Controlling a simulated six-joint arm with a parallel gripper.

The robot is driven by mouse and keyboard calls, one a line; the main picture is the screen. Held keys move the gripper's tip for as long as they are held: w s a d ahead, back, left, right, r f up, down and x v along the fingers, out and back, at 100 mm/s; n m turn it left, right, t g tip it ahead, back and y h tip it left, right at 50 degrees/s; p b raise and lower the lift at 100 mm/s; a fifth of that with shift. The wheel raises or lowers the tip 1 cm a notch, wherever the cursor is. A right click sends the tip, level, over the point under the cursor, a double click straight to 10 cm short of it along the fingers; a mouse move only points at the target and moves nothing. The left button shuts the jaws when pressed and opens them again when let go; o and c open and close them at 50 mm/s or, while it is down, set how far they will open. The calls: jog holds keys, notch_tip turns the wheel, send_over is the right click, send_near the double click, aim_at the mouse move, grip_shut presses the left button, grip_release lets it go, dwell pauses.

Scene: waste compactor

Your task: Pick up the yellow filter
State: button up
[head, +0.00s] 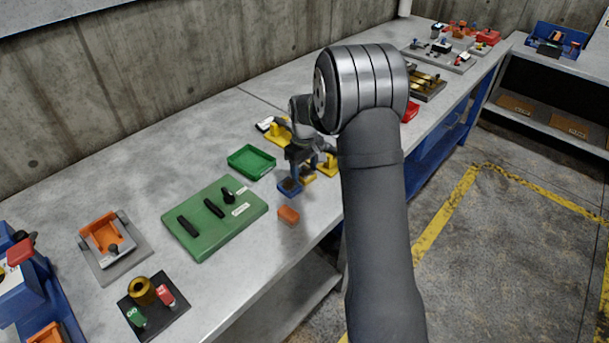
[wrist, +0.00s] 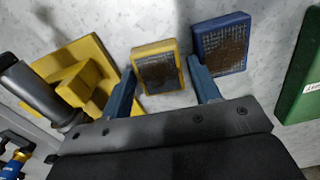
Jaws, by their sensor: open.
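The yellow filter (wrist: 157,66), a small yellow-framed block with a dark mesh face, lies on the grey bench in the wrist view. In the head view it shows only partly, below my gripper (head: 301,166). In the wrist view my gripper (wrist: 162,66) is open, with one blue finger on either side of the filter's near part. The left finger looks close to the filter's left edge. The right finger lies between the yellow filter and a blue filter (wrist: 222,44). I cannot tell how high the fingertips are above the bench or whether they touch anything.
The blue filter stands close on the right. A yellow fixture (wrist: 98,62) with a dark cylinder is close on the left. A green tray (head: 251,161), a green panel (head: 205,232) and an orange block (head: 288,214) lie nearby, with bare bench between them.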

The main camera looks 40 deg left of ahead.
jog(key=c, duration=0.8)
jog(key=shift+r, duration=0.1)
